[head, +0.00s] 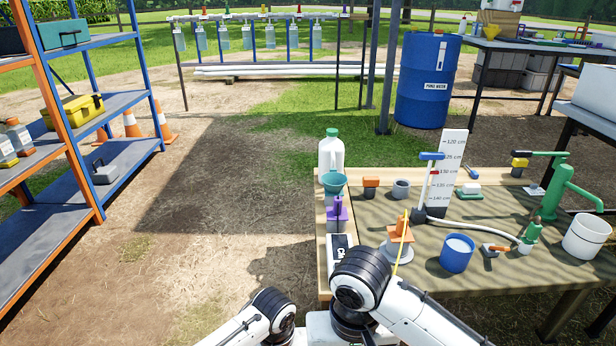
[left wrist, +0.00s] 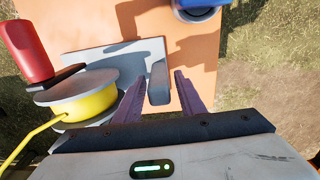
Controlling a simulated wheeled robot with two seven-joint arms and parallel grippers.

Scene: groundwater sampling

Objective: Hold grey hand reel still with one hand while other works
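In the left wrist view the hand reel has a yellow drum (left wrist: 82,101) between grey flanges, with a red handle (left wrist: 24,48) at upper left. A yellow line leaves it toward the lower left. A pale grey base plate (left wrist: 108,62) lies under it on a tan-orange surface. A grey upright bar (left wrist: 158,82) stands on the plate's right part. My left gripper (left wrist: 160,76) is open, its purple fingers either side of the bar with visible gaps. The reel cannot be made out in the head view. My right gripper is not seen; only arm links show.
The wooden table holds a blue cup (head: 457,254), an orange-topped piece (head: 399,236) beside a yellow line, a green hand pump (head: 556,190), a white bucket (head: 587,236) and a white bottle (head: 331,155). Shelves (head: 90,130) stand left. The ground between is clear.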

